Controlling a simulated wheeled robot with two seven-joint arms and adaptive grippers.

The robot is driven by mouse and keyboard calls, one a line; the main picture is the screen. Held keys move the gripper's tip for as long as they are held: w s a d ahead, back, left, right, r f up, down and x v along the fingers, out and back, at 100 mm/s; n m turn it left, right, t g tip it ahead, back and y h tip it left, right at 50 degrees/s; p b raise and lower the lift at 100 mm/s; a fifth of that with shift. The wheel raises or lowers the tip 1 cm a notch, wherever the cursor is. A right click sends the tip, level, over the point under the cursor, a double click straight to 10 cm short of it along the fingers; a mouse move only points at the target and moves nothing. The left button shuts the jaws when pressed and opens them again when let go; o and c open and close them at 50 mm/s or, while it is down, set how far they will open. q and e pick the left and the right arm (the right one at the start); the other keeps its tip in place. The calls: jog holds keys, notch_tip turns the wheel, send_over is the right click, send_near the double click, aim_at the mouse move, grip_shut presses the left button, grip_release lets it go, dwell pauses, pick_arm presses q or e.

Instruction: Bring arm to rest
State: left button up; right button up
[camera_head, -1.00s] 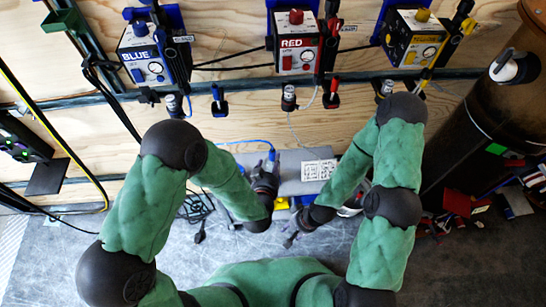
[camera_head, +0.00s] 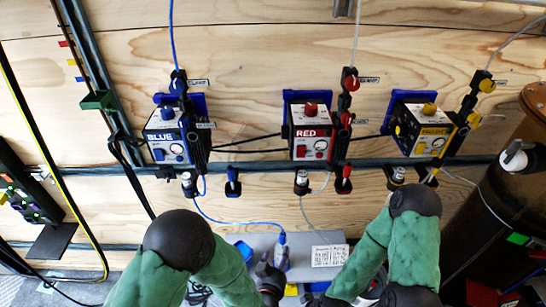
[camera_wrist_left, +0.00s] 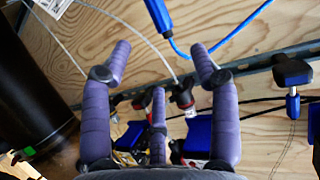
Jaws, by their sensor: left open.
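My left arm comes in from the lower left in the head view. My left gripper (camera_head: 268,277) is low in the middle, beside a blue plug with a cable (camera_head: 282,254), in front of a grey box (camera_head: 262,243). In the left wrist view my left gripper (camera_wrist_left: 160,50) has its purple fingers spread, with nothing held between them. A blue connector and its cable (camera_wrist_left: 158,14) lie beyond the fingertips. My right arm (camera_head: 368,255) comes in from the lower right. Its gripper is mostly hidden at the bottom edge, so its jaws cannot be read.
Blue (camera_head: 165,138), red (camera_head: 311,134) and yellow (camera_head: 421,131) filter units hang on a plywood wall (camera_head: 260,50) above the arms. A dark column (camera_head: 490,225) stands at the right. A dark device with green lights (camera_head: 22,200) is at the left.

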pick_arm(q)
jog(key=s+a+f+n+g+p, duration=0.2)
jog(key=a+f+n+g+p, duration=0.15)
jog(key=a+f+g, duration=0.3)
jog(key=s+a+f+n+g+p, duration=0.1)
jog(key=s+a+f+g+p, duration=0.1)
jog(key=s, duration=0.4)
jog(key=s+a+f+n+g+p, duration=0.1)
jog(key=s+a+f+g+p, duration=0.1)
jog(key=s+a+f+g, duration=0.1)
jog(key=s+a+g, duration=0.1)
jog(key=s, duration=0.1)
jog(key=shift+s+a, duration=0.25)
jog(key=shift+s, duration=0.15)
dwell(0.8)
